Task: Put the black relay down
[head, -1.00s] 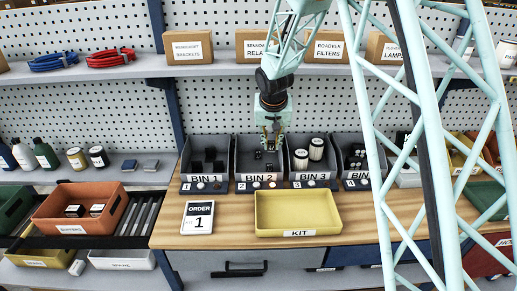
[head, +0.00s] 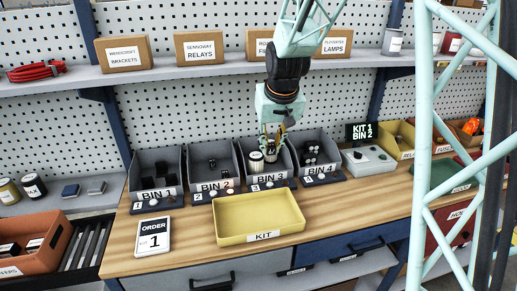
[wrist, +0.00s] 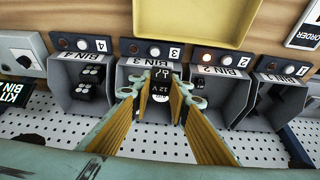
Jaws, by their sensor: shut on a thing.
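My gripper (head: 272,141) is over BIN 3 (head: 268,178), pointing down. In the wrist view my gripper (wrist: 160,98) is shut on the black relay (wrist: 160,86), which bears a "12 V" mark and shows metal pins. The relay is hard to make out in the head view. BIN 2 (head: 214,187), left of BIN 3, holds small black pieces (head: 212,163). The yellow KIT tray (head: 232,240) stands in front of the bins and looks empty; its edge also shows in the wrist view (wrist: 200,18).
BIN 1 (head: 155,194) and BIN 4 (head: 318,172) flank the others and hold dark parts. A black-and-white cylinder (head: 256,163) stands in BIN 3. A display (head: 362,131) reads KIT 1, BIN 2. An ORDER 1 card (head: 153,236) lies left of the tray.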

